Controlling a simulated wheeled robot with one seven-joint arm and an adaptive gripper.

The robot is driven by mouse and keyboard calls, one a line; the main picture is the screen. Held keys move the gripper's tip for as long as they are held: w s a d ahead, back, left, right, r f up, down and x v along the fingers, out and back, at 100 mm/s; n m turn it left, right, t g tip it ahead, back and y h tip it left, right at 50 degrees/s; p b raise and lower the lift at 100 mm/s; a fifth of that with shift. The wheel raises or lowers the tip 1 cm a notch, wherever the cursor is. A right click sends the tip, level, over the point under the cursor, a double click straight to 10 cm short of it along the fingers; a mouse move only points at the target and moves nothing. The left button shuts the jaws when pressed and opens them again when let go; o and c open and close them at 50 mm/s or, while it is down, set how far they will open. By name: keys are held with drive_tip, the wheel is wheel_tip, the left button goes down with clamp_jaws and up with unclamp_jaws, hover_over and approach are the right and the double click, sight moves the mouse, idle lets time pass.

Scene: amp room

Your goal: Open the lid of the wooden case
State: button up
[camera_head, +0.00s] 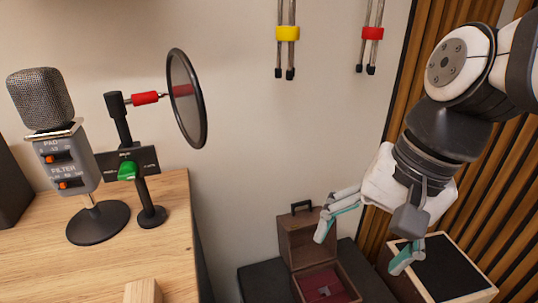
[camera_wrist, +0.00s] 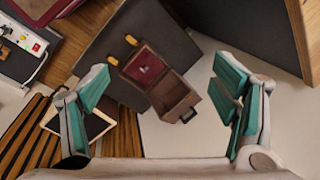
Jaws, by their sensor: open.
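The wooden case (camera_head: 352,286) is a small brown box with a red lining, on a dark surface low in the head view. Its lid (camera_head: 296,242) stands raised at the back, with a dark handle on its top edge. In the wrist view, the open case shows its red inside (camera_wrist: 143,67) and the lid (camera_wrist: 172,97) with the handle toward me. My gripper (camera_head: 362,244) is open and empty, above and to the right of the case in the head view. In the wrist view its fingers (camera_wrist: 163,75) are spread either side of the case, apart from it.
A wooden desk (camera_head: 60,265) on the left bears a microphone (camera_head: 42,130) and a stand with a round pop filter (camera_head: 186,98). A black-topped wood-edged box (camera_head: 440,270) is close to my gripper. Slatted wood (camera_head: 480,220) lines the right wall. Yellow (camera_head: 287,33) and red (camera_head: 372,33) clips hang above.

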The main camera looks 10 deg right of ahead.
drive_tip(key=w+a+m+y+p, duration=0.1)
drive_tip(key=w+a+m+p, duration=0.1)
drive_tip(key=w+m, duration=0.55)
drive_tip(key=m+t+h+p, duration=0.3)
drive_tip(key=m+p, duration=0.3)
drive_tip(key=m, duration=1.4)
hover_over(302, 202)
drive_tip(key=s+d, duration=0.1)
drive_tip(key=s, duration=0.5)
wheel_tip(302, 202, down, 14)
drive_tip(key=b+x, duration=0.1)
drive_tip(key=x, duration=0.3)
drive_tip(key=b+x, duration=0.1)
drive_tip(key=x, duration=0.4)
drive_tip(key=b+x, duration=0.1)
drive_tip(key=x, duration=0.3)
drive_tip(key=shift+w+a+f, duration=0.25)
drive_tip(key=shift+a+f, duration=0.05)
drive_tip(key=shift+f, duration=0.05)
